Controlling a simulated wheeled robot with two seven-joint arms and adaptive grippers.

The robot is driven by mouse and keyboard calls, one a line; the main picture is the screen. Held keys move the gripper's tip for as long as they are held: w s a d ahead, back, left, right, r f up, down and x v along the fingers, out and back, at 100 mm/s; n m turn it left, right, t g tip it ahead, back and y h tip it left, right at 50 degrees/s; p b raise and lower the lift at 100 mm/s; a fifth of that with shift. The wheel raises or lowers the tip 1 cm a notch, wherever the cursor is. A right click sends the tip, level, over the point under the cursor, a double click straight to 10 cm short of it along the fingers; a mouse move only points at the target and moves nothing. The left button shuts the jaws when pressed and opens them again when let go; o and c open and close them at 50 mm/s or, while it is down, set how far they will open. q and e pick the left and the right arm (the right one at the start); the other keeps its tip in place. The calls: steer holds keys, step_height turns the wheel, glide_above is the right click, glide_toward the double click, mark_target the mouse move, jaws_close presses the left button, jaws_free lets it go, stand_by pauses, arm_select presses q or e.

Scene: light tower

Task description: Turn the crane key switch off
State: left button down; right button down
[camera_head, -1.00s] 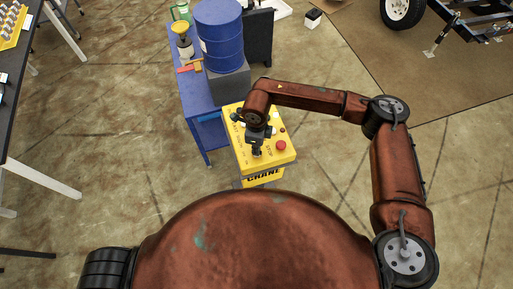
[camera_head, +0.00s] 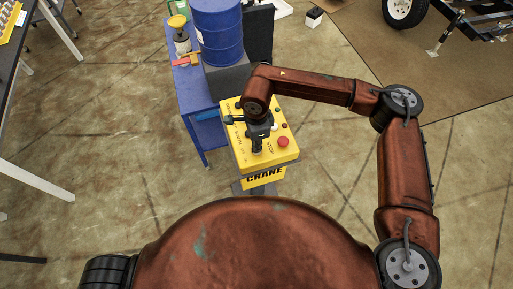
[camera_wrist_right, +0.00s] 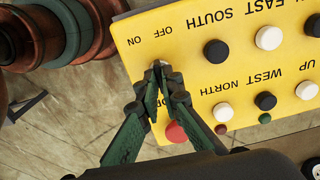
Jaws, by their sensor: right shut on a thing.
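The yellow crane control box (camera_head: 277,157) stands in front of my base, with "CRANE" on its near side. In the right wrist view its panel (camera_wrist_right: 188,92) carries the labels ON and OFF by one corner. My right gripper (camera_head: 257,150) points down onto this corner. In the wrist view its fingertips (camera_wrist_right: 162,76) are close together, shut on the key switch (camera_wrist_right: 158,65) beside those labels. Only a small pale part of the switch shows, so its turned position cannot be told. My left gripper is not in view.
The panel also has a red stop button (camera_head: 283,141), black and white direction buttons (camera_wrist_right: 216,51) and small lamps. Behind the box stand a blue table (camera_head: 203,125) and a blue barrel (camera_head: 218,30).

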steer(key=n+b, duration=0.3)
steer(key=shift+f+b, duration=0.2)
steer(key=shift+b, duration=0.1)
steer(key=shift+r+n+b, duration=0.2)
steer(key=shift+n+b, duration=1)
steer(key=shift+n, duration=0.4)
steer(key=c, duration=2.1)
jaws_free()
steer(key=shift+r, duration=0.1)
step_height(320, 180, up, 12)
steer(key=shift+f, duration=0.1)
